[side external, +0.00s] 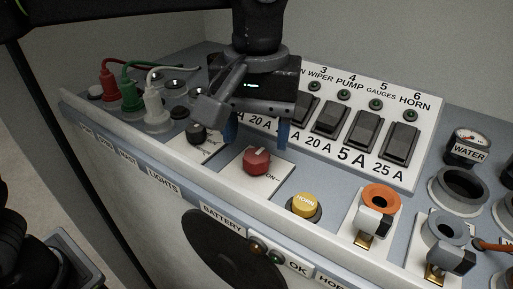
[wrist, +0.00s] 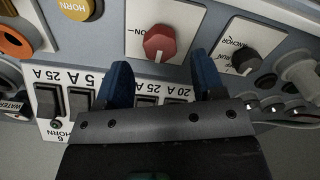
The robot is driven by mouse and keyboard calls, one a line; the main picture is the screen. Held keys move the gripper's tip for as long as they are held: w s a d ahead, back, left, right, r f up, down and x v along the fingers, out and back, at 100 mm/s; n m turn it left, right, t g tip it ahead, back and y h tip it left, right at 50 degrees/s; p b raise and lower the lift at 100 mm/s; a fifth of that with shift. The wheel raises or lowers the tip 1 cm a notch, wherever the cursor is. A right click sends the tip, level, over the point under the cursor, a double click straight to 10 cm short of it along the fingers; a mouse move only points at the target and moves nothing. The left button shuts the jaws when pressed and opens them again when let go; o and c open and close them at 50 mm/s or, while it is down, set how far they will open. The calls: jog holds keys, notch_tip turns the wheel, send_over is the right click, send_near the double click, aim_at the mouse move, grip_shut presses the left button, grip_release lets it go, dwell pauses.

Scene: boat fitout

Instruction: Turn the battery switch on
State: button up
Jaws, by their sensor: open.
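The battery switch is a red knob (side external: 257,160) on a white plate, with "ON" lettering partly readable, above the "BATTERY" label. It also shows in the wrist view as a red knob (wrist: 160,43) at the top middle. My gripper (side external: 257,138) is open, with blue fingers just behind and above the knob in the side view. In the wrist view my gripper (wrist: 162,75) has one finger to each side below the knob, and the knob lies beyond the fingertips, with nothing between them. The white mark on the knob points up and slightly right in the side view.
A black knob (side external: 196,133) is left of the red one, and a yellow horn button (side external: 305,206) is right. Behind stands a panel of rocker switches (side external: 365,130). Plugs with cables (side external: 130,95) stand at the left; orange (side external: 381,198) and grey sockets are at the right.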

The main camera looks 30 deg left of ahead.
aim_at(256, 155)
jog(key=shift+f, duration=1.9)
jog(key=shift+c, duration=0.2)
jog(key=c, duration=0.9)
